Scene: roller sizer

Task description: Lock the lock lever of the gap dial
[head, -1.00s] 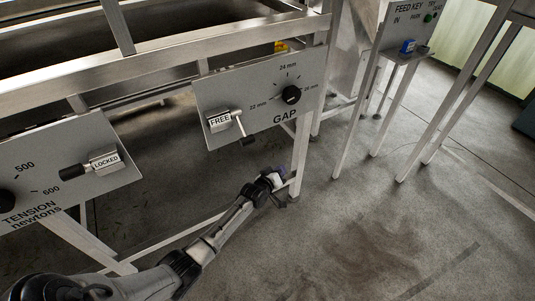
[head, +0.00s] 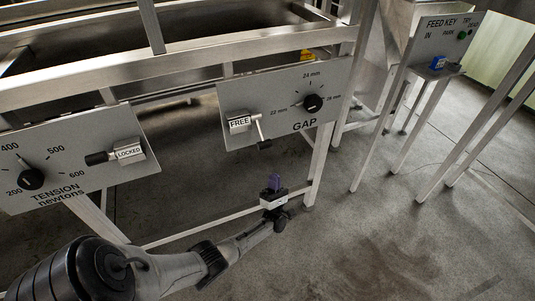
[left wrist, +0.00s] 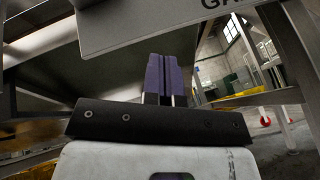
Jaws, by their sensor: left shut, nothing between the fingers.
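The gap dial (head: 313,103) is a black knob on a grey panel marked 22, 24 and 26 mm. Its lock lever (head: 262,134) has a black grip that hangs down from a block labelled FREE (head: 240,122). My left gripper (head: 274,182) is below the gap panel, apart from the lever, with purple fingers pointing up. The fingers (left wrist: 168,78) are together and empty in the left wrist view, under the panel's lower edge (left wrist: 150,35). My right gripper is not in view.
The tension panel (head: 72,190) at left has a knob (head: 30,179) and a lever (head: 97,158) on a block labelled LOCKED. A feed key panel (head: 446,32) stands at upper right. A frame leg (head: 319,165) stands right of my left gripper. Open floor lies in front.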

